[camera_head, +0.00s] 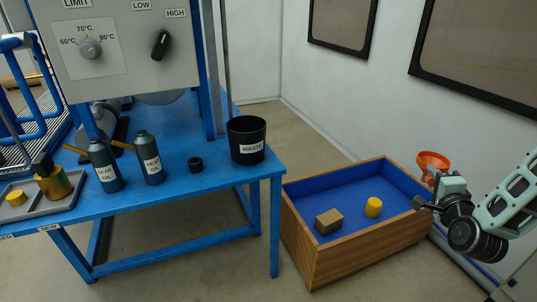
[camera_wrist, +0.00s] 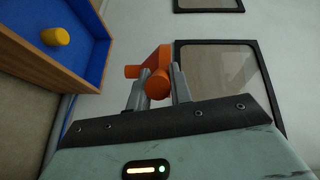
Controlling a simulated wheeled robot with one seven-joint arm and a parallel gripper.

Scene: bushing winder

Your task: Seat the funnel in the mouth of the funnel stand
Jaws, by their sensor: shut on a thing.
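The orange funnel (camera_head: 433,159) is up in the air beside the wooden box at the right of the head view, its wide mouth upward. My gripper (camera_head: 434,180) is shut on it, below the cone. In the wrist view the funnel (camera_wrist: 150,62) shows between the two fingers of my gripper (camera_wrist: 158,86), with a round orange end toward the camera. A short black hollow piece (camera_head: 195,164) stands on the blue table; it may be the funnel stand, but I cannot tell for sure.
The blue table (camera_head: 215,180) bears a waste bin (camera_head: 247,140), two oil bottles (camera_head: 150,160) and a grey tray (camera_head: 40,207). The blue-lined wooden box (camera_head: 300,245) holds a brown block (camera_head: 328,221) and a yellow cylinder (camera_head: 373,207). A wall is close behind the box.

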